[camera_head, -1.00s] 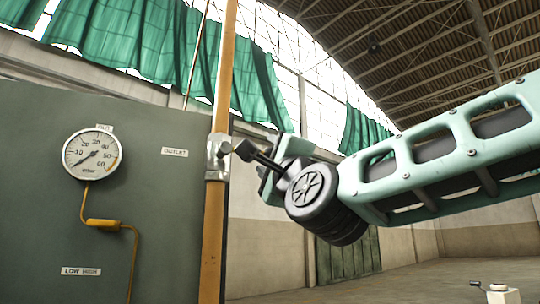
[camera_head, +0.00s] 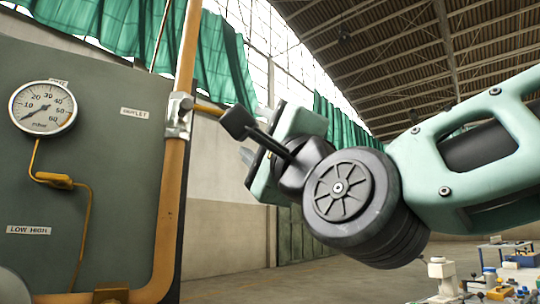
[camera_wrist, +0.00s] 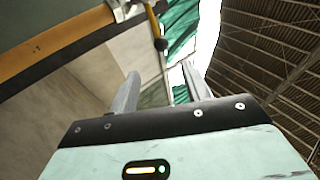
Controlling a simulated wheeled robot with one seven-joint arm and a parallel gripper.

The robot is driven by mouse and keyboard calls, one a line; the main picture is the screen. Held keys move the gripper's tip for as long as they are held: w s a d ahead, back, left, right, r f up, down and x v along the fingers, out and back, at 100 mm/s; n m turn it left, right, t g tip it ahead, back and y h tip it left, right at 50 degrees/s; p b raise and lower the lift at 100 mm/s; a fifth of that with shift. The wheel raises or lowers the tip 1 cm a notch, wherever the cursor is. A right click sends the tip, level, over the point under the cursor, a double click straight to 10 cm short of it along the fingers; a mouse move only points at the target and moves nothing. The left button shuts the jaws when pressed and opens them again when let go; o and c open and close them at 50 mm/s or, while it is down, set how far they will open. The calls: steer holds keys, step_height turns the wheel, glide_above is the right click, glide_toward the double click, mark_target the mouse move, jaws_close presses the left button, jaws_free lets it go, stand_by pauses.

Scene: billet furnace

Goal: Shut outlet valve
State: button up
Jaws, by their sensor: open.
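The outlet valve (camera_head: 180,115) is a silver body on the orange vertical pipe, beside the OUTLET label (camera_head: 134,113). Its yellow lever (camera_head: 208,108) sticks out to the right, across the pipe. My gripper (camera_wrist: 160,70) is open and empty. In the head view my gripper (camera_head: 253,135) is right of the valve, partly hidden by my wrist.
The orange pipe (camera_head: 170,200) runs down and bends left at the bottom. A grey panel (camera_head: 100,160) carries a gauge (camera_head: 43,107) and a thin yellow line with a LOW HIGH label (camera_head: 30,230). A cluttered table (camera_head: 500,285) stands lower right. Open floor lies behind.

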steer(key=shift+b+v, duration=0.3)
steer(key=shift+v, duration=1.65)
step_height(320, 180, down, 20)
steer(key=w+a+n+g+h, duration=0.2)
steer(key=a+n+g, duration=0.1)
steer(key=n+g, duration=0.55)
steer(key=s+d+f+n+g+h, duration=0.2)
steer(key=f+n+g, duration=0.1)
steer(key=f, duration=0.5)
steer(key=s+d+f+n+g+h, duration=0.2)
steer(key=d+f+n+g, duration=0.1)
steer(key=f, duration=0.6)
steer(key=s+d+f+n+g+h, duration=0.6)
steer(key=s+d+f+g, duration=0.1)
steer(key=s+d+f, duration=0.45)
step_height(320, 180, up, 15)
steer(key=p, duration=1.6)
steer(key=shift+d+r, duration=0.25)
steer(key=shift+d, duration=0.15)
